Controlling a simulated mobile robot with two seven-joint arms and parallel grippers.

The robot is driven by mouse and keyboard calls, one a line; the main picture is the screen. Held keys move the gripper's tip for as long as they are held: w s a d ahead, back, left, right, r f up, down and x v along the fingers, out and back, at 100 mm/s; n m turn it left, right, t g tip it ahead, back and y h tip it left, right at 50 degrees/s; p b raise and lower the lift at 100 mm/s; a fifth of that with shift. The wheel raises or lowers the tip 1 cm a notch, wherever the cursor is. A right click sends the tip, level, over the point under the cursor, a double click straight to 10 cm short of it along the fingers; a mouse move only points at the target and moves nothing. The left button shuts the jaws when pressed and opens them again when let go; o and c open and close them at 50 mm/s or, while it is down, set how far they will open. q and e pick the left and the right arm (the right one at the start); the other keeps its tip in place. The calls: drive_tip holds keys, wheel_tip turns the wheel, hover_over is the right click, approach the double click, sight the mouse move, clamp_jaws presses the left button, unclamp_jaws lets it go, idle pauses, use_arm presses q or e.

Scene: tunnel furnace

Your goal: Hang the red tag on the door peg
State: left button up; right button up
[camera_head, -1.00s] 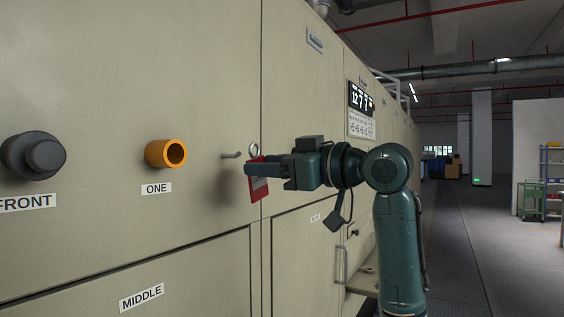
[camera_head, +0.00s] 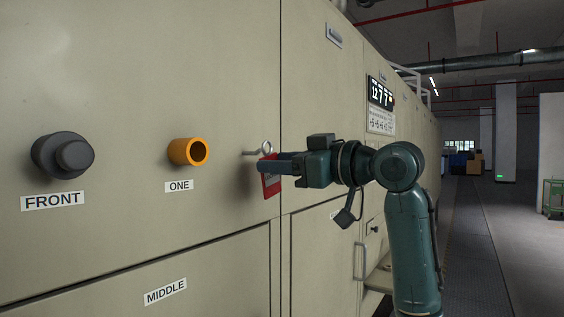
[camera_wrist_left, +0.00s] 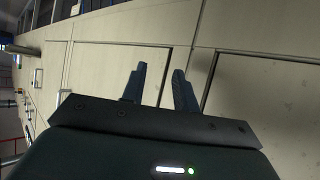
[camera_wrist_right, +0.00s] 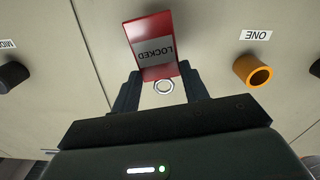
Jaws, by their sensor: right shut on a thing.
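The red tag (camera_head: 271,184) is held in my right gripper (camera_head: 268,166), its metal ring (camera_head: 266,148) sticking up above the fingers. In the right wrist view the tag (camera_wrist_right: 150,30), marked LOCKED, is between the fingers (camera_wrist_right: 158,72), with the ring (camera_wrist_right: 164,86) nearer the palm. The short grey door peg (camera_head: 249,153) juts from the panel just left of the ring. Its tip meets the ring's left edge in the picture; I cannot tell whether the ring is around it. My left gripper (camera_wrist_left: 157,70) is open and empty in the left wrist view, facing the panels.
An orange tube (camera_head: 188,152) above the label ONE and a black knob (camera_head: 64,155) above FRONT stick out left of the peg. A door handle (camera_head: 361,262) is lower right, behind my right arm. The floor aisle (camera_head: 470,230) at the right is clear.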

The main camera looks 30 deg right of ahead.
idle(0.4)
drive_tip(key=shift+w+a, duration=0.1)
drive_tip(key=shift+w, duration=0.1)
drive_tip(key=shift+p+x, duration=0.6)
drive_tip(key=shift+x, duration=0.15)
drive_tip(key=shift+w, duration=0.1)
drive_tip(key=shift+c, duration=0.3)
drive_tip(key=shift+w, duration=0.1)
drive_tip(key=shift+c, duration=0.4)
drive_tip(key=shift+w+a+f, duration=0.3)
drive_tip(key=shift+w, duration=0.25)
drive_tip(key=shift+c, duration=0.2)
